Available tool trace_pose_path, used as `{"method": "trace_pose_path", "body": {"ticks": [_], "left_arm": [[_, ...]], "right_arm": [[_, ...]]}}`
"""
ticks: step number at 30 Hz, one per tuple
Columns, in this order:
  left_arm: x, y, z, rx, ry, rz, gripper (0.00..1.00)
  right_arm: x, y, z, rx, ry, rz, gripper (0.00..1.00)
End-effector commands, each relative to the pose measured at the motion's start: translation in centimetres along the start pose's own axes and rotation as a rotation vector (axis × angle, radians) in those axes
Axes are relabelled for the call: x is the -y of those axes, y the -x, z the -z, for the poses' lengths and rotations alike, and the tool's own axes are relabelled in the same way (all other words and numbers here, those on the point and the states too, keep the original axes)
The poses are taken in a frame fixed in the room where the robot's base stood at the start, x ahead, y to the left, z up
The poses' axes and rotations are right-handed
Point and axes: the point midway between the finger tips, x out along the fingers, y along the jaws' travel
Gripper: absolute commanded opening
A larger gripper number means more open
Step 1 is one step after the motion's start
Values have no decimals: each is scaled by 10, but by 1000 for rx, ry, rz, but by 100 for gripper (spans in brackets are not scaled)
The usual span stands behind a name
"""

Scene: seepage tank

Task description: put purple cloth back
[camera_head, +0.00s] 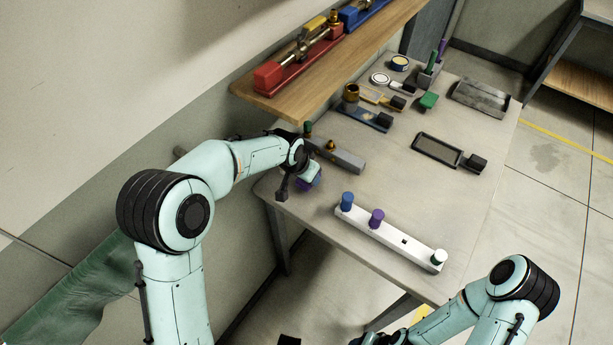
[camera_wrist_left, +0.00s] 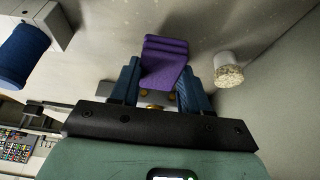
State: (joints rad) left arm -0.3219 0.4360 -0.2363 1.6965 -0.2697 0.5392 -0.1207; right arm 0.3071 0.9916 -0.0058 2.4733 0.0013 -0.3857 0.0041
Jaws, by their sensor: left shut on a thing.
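The purple cloth (camera_wrist_left: 165,62) is a folded strip between the blue fingers of my left gripper (camera_wrist_left: 158,82). The fingers are shut on it.
A white rack (camera_head: 392,235) on the table (camera_head: 300,216) holds blue, purple and white rolls. A grey block (camera_head: 340,155) lies close to my left gripper. A wooden shelf (camera_head: 340,75) overhangs the back. Trays and tools fill the far side; the middle is clear.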

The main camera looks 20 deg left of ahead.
Motion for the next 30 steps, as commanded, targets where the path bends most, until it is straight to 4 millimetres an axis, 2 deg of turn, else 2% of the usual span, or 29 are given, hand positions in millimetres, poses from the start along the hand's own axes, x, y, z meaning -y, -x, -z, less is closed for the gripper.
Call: {"method": "trace_pose_path", "body": {"ticks": [1, 3, 14, 15, 17, 18, 26, 30], "left_arm": [[0, -9, -5, 4, 0, 0, 21], [0, -15, -7, 1, 1, 0, 21], [0, -20, -9, 0, 0, 0, 21], [0, -20, -9, 0, 0, 0, 49], [0, -19, -9, 0, 0, 0, 68], [0, -19, -8, -1, 0, 0, 71], [0, -18, -8, -1, 0, 0, 71], [0, -9, -6, -4, 0, 1, 71]], "right_arm": [[0, 0, 0, 0, 0, 0, 61], [0, 0, 0, 0, 0, 0, 61], [-2, -3, -1, 2, -1, -1, 61], [-2, -4, -1, 2, -1, -1, 61], [-2, -3, -1, 2, -1, -1, 61], [-2, -3, -1, 2, -1, -1, 61], [-1, -2, -1, 1, -1, 0, 61], [0, 0, 0, 0, 0, 0, 61]]}}
